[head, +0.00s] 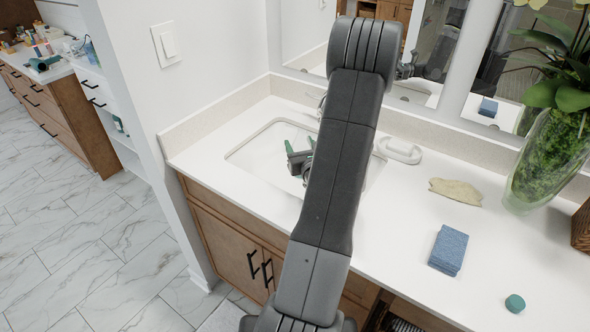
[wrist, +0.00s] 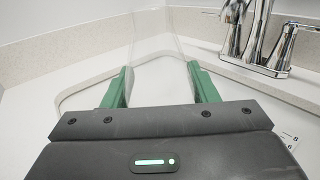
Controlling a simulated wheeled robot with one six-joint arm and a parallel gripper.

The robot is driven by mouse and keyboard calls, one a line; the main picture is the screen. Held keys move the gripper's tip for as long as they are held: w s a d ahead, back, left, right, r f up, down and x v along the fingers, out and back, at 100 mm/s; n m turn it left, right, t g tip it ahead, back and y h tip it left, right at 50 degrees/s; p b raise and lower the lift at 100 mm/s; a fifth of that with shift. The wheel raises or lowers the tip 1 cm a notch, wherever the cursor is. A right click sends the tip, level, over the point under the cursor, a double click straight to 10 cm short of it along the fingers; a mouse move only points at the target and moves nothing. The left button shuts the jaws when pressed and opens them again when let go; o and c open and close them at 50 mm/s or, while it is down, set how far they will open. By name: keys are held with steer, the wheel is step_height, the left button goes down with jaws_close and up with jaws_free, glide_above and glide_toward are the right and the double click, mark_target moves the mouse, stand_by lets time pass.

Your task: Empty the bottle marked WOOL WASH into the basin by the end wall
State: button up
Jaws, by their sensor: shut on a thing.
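A clear, see-through bottle (wrist: 162,68) stands between the green fingers of my gripper (wrist: 161,85) in the wrist view. The fingers are shut on its sides. No label shows on the part I see, and I cannot tell whether there is liquid in it. In the head view my gripper (head: 300,158) is over the white sunken basin (head: 258,150) by the end wall, partly hidden behind my arm. The bottle cannot be made out there. The basin's edge (wrist: 72,98) also shows behind the fingers in the wrist view.
A chrome tap (wrist: 262,38) stands behind the basin on the right. The front middle counter is clear.

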steer(key=shift+w+a+f+n+g+y+b, duration=0.15)
steer(key=shift+a+f+n+g+y+b, duration=0.35)
steer(key=shift+b, duration=0.6)
steer(key=s+a+r+n+g+y+b, duration=0.5)
steer(key=n+g+y+b, duration=0.1)
steer(key=n+y+b, duration=0.1)
steer(key=shift+s+a+r+g+y+b, duration=0.25)
steer(key=shift+y+b, duration=0.55)
steer(key=shift+b, duration=0.45)
steer(key=shift+f, duration=0.1)
